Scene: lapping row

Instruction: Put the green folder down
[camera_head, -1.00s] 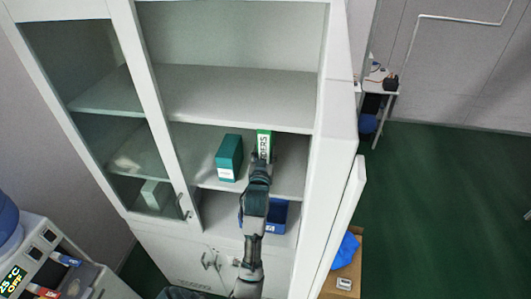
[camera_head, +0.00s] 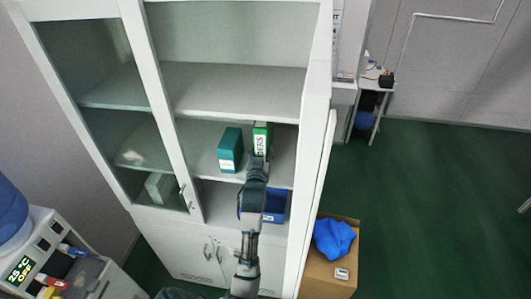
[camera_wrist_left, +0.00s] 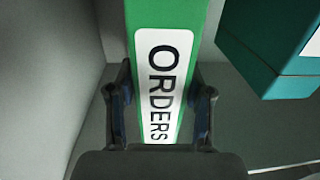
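The green folder (camera_head: 261,138), with a white ORDERS label, is upright at the middle shelf of the open cabinet, to the right of a teal box file (camera_head: 230,150). I cannot tell whether its base touches the shelf. My left gripper (camera_head: 258,160) is at the front of the folder. In the left wrist view the fingers (camera_wrist_left: 159,108) lie close against both sides of the green folder (camera_wrist_left: 195,20) and look shut on it. The teal box file (camera_wrist_left: 262,55) stands apart at the right there. My right gripper is not in view.
The cabinet's middle shelf (camera_head: 205,133) has free room around the files. The glass door (camera_head: 125,150) is at left, and a cardboard box (camera_head: 318,272) with blue cloth stands at lower right. A water dispenser is at lower left.

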